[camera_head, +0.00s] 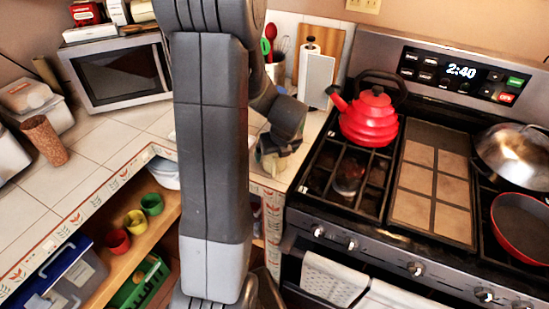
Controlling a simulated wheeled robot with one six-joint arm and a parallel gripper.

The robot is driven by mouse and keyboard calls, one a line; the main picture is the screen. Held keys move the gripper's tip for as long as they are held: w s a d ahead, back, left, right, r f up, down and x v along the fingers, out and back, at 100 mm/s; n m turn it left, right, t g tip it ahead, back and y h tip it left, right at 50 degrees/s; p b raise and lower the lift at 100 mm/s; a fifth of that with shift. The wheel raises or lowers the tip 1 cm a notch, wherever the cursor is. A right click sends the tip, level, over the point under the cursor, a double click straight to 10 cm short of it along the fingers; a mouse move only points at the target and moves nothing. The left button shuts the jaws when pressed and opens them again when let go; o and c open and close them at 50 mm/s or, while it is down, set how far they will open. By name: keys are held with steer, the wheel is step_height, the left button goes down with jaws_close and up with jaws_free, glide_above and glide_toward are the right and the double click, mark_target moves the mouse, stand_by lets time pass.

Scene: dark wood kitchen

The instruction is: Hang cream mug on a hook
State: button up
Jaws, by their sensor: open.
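My gripper (270,153) is open at the end of my arm, over the counter corner just left of the stove. It is small and partly hidden behind my arm link. A small pale, cream to greenish shape (268,166) shows right at the gripper, and I cannot tell whether it is the cream mug or part of the gripper. No other cream mug is clearly visible. I see no hook; my arm covers much of the middle of the view.
The stove (325,232) holds a red kettle (368,122), a lidded pan (515,155) and a red pan (522,222). A paper towel holder (316,80) stands behind the gripper. Red (117,241), yellow (136,222) and green (152,204) cups sit on the shelf below the tiled counter (100,150).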

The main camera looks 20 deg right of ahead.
steer(key=shift+x, duration=0.95)
steer(key=c, duration=1.3)
steer(key=shift+o, duration=0.2)
steer(key=shift+r, duration=0.15)
step_height(320, 180, up, 10)
